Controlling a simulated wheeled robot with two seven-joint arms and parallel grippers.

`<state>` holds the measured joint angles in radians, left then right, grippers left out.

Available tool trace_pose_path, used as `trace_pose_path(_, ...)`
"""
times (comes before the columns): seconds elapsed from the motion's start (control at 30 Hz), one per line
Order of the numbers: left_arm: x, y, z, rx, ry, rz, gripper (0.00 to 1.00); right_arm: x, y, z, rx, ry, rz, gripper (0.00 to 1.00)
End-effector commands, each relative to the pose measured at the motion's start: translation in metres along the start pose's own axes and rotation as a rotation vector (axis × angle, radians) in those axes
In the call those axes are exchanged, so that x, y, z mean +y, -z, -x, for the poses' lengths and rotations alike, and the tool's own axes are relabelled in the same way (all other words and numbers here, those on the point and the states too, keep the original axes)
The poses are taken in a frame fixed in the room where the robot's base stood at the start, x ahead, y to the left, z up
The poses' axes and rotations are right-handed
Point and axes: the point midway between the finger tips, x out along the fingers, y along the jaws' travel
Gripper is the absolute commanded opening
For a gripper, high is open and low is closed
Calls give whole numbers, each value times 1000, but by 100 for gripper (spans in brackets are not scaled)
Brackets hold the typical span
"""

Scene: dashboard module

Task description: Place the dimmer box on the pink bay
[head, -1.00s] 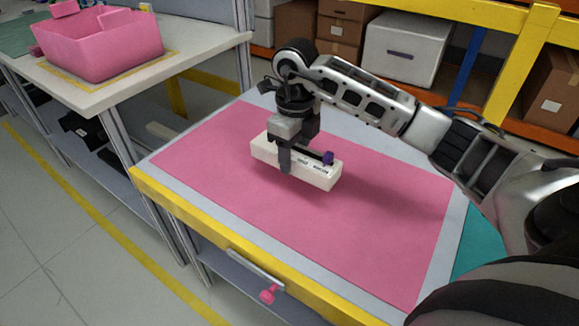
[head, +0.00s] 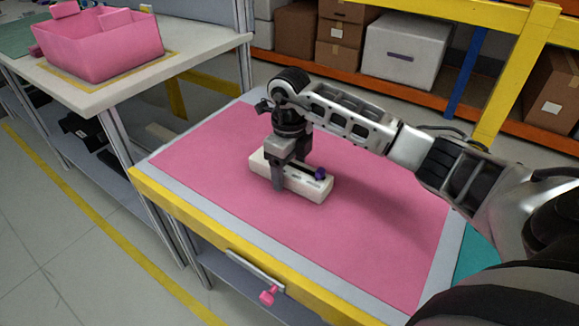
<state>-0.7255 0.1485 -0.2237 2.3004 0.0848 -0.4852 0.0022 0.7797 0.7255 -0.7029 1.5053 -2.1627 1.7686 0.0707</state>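The dimmer box (head: 312,187) is a long off-white block with a dark strip and a purple knob on top. It is at the pink bay (head: 370,238), a large pink area on the table, and appears to rest on it left of the middle. My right gripper (head: 279,180) points down over the box's left part, with a finger against its near side. It looks shut on the box; the far finger is hidden. My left gripper is not in view.
A pink bin (head: 100,48) stands on the white table (head: 100,95) at the upper left. A yellow edge (head: 240,258) with a handle runs along the front of the pink bay's table. Shelves with cardboard boxes and a white box (head: 405,48) are behind. The pink surface around the dimmer box is clear.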

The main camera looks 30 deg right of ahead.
Motion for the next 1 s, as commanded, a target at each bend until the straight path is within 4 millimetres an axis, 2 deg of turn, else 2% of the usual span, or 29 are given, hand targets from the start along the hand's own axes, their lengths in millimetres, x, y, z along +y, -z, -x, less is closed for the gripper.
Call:
trace_pose_path(0.27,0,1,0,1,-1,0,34,0,0,1,0,0,0,72)
trace_pose_path(0.37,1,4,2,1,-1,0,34,0,0,6,-1,0,0,72)
trace_pose_path(0.47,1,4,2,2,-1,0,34,0,-1,20,-4,1,1,72)
trace_pose_path(0.8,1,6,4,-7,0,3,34,0,-1,92,-4,2,0,72)
trace_pose_path(1.0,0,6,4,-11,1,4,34,0,0,117,-1,0,0,72)
